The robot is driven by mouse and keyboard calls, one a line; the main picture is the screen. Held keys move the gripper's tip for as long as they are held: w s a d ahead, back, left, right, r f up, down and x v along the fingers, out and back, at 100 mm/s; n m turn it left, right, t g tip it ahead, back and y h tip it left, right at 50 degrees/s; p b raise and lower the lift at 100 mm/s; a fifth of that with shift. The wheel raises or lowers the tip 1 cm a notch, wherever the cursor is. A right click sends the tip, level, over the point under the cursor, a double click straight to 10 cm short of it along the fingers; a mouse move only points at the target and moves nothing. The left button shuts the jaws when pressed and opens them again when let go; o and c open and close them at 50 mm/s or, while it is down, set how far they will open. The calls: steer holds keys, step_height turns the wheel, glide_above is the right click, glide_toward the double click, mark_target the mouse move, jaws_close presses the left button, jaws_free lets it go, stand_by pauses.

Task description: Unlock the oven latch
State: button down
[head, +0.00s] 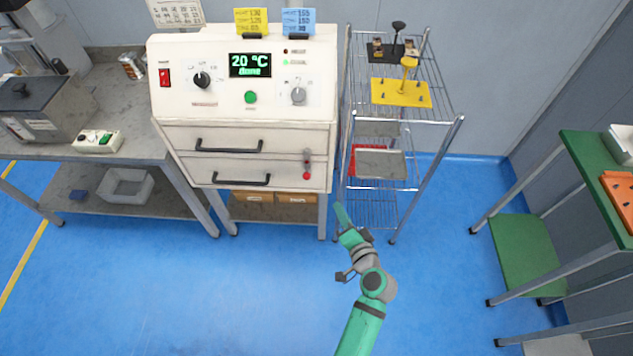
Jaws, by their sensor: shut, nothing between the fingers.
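The oven (243,75) is a cream cabinet with two stacked front panels, each with a black bar handle. Its latch (307,160) is a small grey upright lever at the right of the lower panel, with a red knob (306,175) at its lower end. The lower panel looks closed. My gripper (341,211) is at the end of my green arm, below and to the right of the latch and apart from it. Its fingers look together and empty. They are small here.
A wire rack (455,135) with trays and a yellow fixture (401,92) stands close to the oven's right side. A grey bench (140,150) is at the left and a green table (590,165) at the right. The blue floor before the oven is clear.

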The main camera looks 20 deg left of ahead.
steer(key=shift+w+a+r+y, duration=0.4)
steer(key=shift+w+a+r, duration=0.15)
steer(key=shift+w+r, duration=0.25)
glide_toward(307, 166)
steer(key=w+f, duration=0.1)
steer(key=w, duration=0.1)
steer(key=shift+a+f, duration=0.3)
steer(key=shift+a, duration=0.15)
steer(key=shift+d, duration=0.15)
